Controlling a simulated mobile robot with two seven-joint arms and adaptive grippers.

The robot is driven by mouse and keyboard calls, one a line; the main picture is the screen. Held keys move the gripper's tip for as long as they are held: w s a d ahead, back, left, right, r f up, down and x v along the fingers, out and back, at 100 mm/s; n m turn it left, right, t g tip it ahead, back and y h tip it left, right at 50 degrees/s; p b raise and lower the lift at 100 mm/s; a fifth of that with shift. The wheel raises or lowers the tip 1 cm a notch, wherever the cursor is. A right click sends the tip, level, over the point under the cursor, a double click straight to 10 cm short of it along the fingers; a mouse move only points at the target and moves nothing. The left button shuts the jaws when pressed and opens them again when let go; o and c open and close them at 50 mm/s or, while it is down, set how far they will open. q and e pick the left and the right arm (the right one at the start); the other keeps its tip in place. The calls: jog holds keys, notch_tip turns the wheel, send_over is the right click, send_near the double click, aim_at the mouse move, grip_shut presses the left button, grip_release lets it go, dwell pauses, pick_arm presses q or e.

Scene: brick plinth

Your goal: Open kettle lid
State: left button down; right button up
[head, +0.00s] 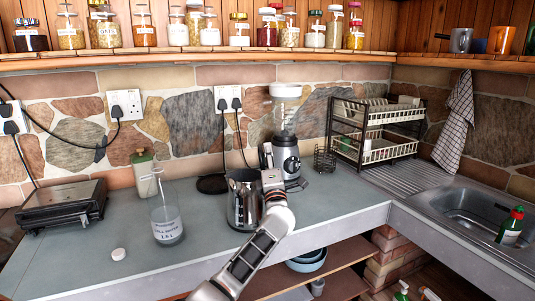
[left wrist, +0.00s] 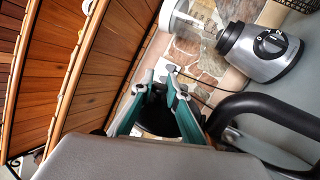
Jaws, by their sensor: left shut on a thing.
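The silver kettle (head: 241,204) stands upright on the grey counter, beside its flat black base. My left gripper (head: 272,178) is at the upper right side of the kettle, and its wrist hides part of it. The curved black kettle handle (left wrist: 262,104) shows just right of the fingers. My right gripper is not in view.
A blender (head: 286,155) stands close behind the kettle, and it also shows in the left wrist view (left wrist: 262,50). A glass bottle (head: 166,219) is to the left, with a small white cap (head: 118,254). A dish rack (head: 377,130) and sink (head: 485,212) are right. The front-left counter is mostly clear.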

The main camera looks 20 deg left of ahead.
pick_arm(q)
jog(key=c, duration=2)
grip_release()
jog(key=shift+f, duration=0.1)
jog(key=v, duration=1.2)
jog(key=shift+d, duration=0.1)
